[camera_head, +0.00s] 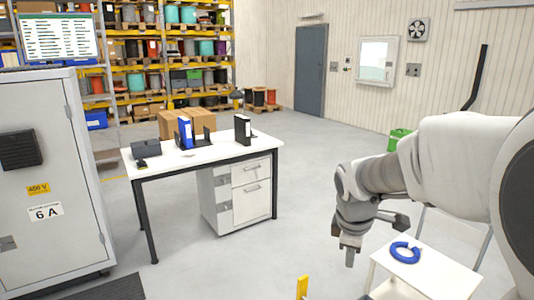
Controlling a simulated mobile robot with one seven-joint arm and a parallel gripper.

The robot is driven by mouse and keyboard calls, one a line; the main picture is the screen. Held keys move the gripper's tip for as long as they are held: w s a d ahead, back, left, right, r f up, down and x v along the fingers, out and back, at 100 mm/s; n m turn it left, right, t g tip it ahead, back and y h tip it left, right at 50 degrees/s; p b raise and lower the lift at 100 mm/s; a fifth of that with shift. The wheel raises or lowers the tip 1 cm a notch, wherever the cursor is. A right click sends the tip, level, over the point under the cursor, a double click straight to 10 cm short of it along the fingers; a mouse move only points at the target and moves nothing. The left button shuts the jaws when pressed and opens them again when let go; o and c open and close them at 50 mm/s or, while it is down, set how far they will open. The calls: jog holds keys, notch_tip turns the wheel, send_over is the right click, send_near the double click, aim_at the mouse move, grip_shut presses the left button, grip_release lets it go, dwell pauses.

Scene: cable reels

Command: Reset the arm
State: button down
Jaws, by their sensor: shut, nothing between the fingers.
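My arm (455,160) reaches in from the right edge, bent at the elbow. My gripper (349,255) hangs at its end, pointing down over the floor, just left of a small white table (440,275). It is shut and empty, and apart from everything around it. A blue ring-shaped object (405,252) lies on the white table, to the right of my gripper.
A white desk (225,158) with binders and a drawer unit (250,190) stands at the middle left. A grey cabinet (60,180) fills the left edge. A yellow post (302,287) rises at the bottom. The floor between desk and arm is clear.

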jog(key=s+a+r+m+p, duration=0.1)
jog(key=s+r+m, duration=0.2)
jog(key=s, duration=0.3)
jog(key=s+a+r+m+t+y+p, duration=0.1)
jog(key=s+r+m+p, duration=0.1)
jog(key=s+r+m, duration=0.2)
jog(key=s+a+r+m+t+p, duration=0.1)
jog(key=s+r+m, duration=0.3)
jog(key=s, duration=0.6)
jog(key=shift+a+m+y+p, duration=0.3)
jog(key=shift+a+m, duration=0.15)
jog(key=shift+m, duration=0.65)
jog(key=shift+r, duration=0.1)
